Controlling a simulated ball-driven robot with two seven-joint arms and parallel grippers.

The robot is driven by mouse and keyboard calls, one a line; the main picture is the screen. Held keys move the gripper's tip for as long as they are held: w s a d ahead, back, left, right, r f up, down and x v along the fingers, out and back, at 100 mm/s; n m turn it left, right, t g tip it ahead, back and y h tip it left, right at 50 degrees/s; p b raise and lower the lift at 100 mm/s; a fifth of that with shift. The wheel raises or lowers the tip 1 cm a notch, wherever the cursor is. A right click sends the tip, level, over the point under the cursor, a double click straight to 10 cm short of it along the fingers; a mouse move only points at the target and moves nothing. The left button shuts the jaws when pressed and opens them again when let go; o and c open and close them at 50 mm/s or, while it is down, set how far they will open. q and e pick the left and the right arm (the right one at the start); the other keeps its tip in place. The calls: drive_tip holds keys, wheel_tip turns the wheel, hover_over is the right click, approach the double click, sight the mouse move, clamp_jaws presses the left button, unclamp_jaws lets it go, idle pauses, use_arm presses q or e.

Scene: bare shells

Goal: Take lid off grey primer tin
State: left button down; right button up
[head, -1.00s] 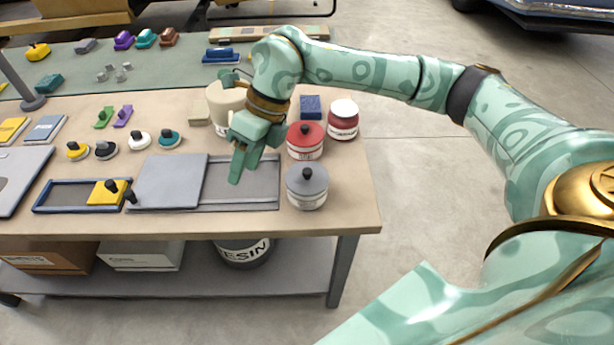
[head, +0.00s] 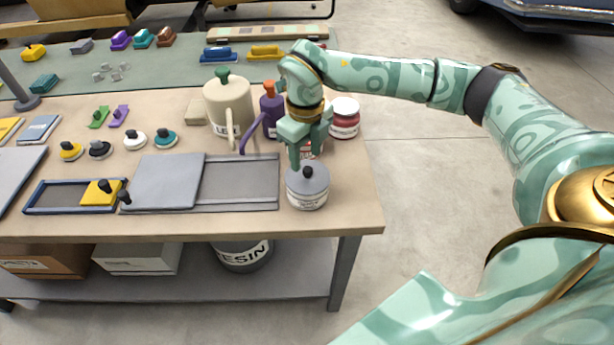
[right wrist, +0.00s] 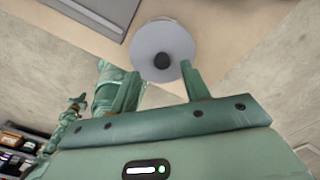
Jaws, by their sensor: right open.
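The grey primer tin (head: 306,195) stands near the right front corner of the bench. It has a white body with a label and a grey lid (head: 297,181) with a dark round knob (head: 309,171). My right gripper (head: 308,162) is open and empty, just above and behind the lid, pointing down. In the right wrist view the lid (right wrist: 150,38) and its knob (right wrist: 162,60) show from above, the knob just beyond and between the fingertips (right wrist: 158,72). I see no contact. My left gripper is out of view.
A red tin (head: 314,150) is partly hidden behind my right gripper. A white-lidded tin (head: 344,118) stands behind to the right. A purple can (head: 270,108) and cream can (head: 222,106) stand behind left. A grey tray (head: 255,180) lies left of the grey tin.

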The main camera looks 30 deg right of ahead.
sight(308, 169)
drive_tip(key=f, duration=0.2)
drive_tip(key=f+b, duration=0.1)
drive_tip(key=f, duration=0.1)
drive_tip(key=shift+d+f, duration=0.2)
drive_tip(key=shift+f, duration=0.1)
drive_tip(key=shift+s, duration=0.1)
clamp_jaws()
drive_tip(key=shift+r, duration=0.1)
